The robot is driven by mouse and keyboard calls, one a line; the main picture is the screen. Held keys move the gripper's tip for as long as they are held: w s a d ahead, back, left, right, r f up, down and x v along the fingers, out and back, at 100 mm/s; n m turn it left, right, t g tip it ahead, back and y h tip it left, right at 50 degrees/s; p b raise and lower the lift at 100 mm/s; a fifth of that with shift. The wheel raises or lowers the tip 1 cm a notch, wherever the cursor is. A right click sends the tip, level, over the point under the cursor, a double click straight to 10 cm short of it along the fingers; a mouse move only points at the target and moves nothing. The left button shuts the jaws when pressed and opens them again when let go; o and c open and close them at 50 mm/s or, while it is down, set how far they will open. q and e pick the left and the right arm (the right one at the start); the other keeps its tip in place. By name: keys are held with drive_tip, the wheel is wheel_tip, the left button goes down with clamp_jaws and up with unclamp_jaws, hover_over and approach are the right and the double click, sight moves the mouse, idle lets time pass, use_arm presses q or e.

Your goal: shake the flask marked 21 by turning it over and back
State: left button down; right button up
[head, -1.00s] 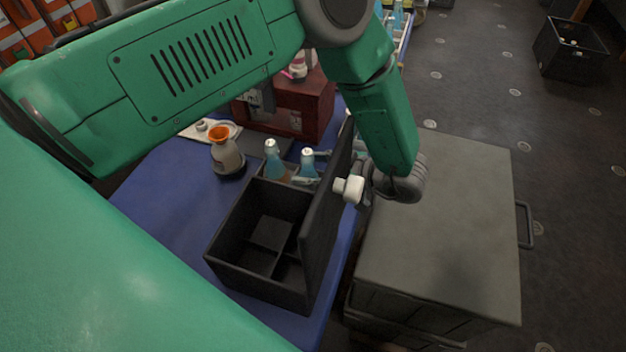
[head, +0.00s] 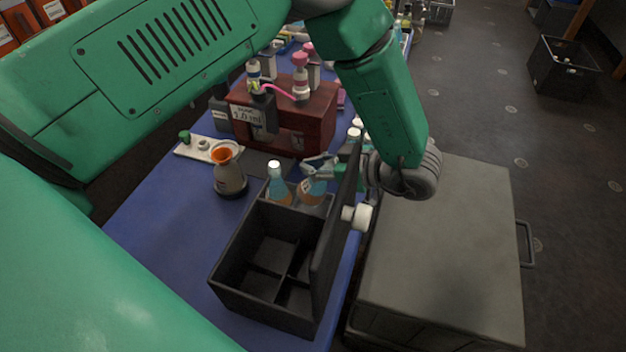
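Two flasks with blue and orange contents stand at the far end of a black divided box. The left flask (head: 277,186) shows a white cap. The right flask (head: 312,191) has its top covered by the fingers of my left gripper (head: 320,166). No number is readable on either. My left gripper reaches in from the right, behind the box's raised black lid (head: 338,225), which hides part of it. Whether its fingers are closed on the right flask's neck or only around it is not clear. My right gripper is not in view.
The black box (head: 232,258) has empty compartments in front. A dark red case (head: 305,115) lies behind. More white-capped bottles (head: 355,133) stand beyond the lid. A grey cabinet (head: 445,245) is at right.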

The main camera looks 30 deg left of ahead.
use_arm(q)
wheel_tip(320, 180, up, 4)
drive_tip(key=shift+f+p, duration=0.2)
drive_tip(key=shift+p, duration=0.3)
drive_tip(key=r+p, duration=0.2)
drive_tip(key=shift+d+r+p, duration=0.2)
drive_tip(key=shift+r+p, duration=0.15)
drive_tip(key=shift+r, duration=0.05)
wheel_tip(320, 180, up, 6)
drive_tip(key=p, duration=0.6)
drive_tip(key=shift+r, duration=0.25)
drive_tip(key=shift+a, duration=0.1)
